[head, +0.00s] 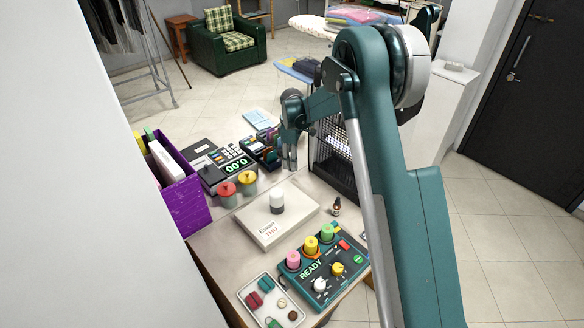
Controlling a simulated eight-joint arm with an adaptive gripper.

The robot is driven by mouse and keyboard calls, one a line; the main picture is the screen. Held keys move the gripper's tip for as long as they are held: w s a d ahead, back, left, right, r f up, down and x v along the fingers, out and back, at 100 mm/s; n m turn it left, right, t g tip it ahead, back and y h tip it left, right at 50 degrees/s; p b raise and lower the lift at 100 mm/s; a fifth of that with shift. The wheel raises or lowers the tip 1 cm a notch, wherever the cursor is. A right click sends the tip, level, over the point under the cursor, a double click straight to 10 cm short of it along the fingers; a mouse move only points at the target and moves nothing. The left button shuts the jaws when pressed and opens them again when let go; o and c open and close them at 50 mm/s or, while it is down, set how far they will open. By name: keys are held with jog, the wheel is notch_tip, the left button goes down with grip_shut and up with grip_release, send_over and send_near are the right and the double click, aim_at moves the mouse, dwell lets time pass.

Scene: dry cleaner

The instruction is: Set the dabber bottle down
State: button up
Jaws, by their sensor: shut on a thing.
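My gripper (289,165) hangs over the back of the counter, near the black wire basket, with its fingers pointing down. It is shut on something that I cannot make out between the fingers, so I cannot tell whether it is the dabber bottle. A white bottle-like thing with a grey lower part (277,203) stands upright on a flat white box (259,232), in front of the gripper and apart from it. A small dark bottle (337,206) stands upright on the counter to the right of the box.
A teal device (293,284) reading READY carries pink, yellow and green cylinders. A white tray (249,288) of small items lies left of it. Two lidded pots (227,190), a purple file box (182,205) and a black basket (333,182) stand around. Bare counter (218,245) shows left of the box.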

jog(key=shift+f, duration=1.6)
jog(key=shift+f, duration=0.15)
jog(key=o, duration=0.9)
notch_tip(320, 180, up, 12)
jog(key=shift+r+p, duration=0.15)
jog(key=shift+p, duration=0.3)
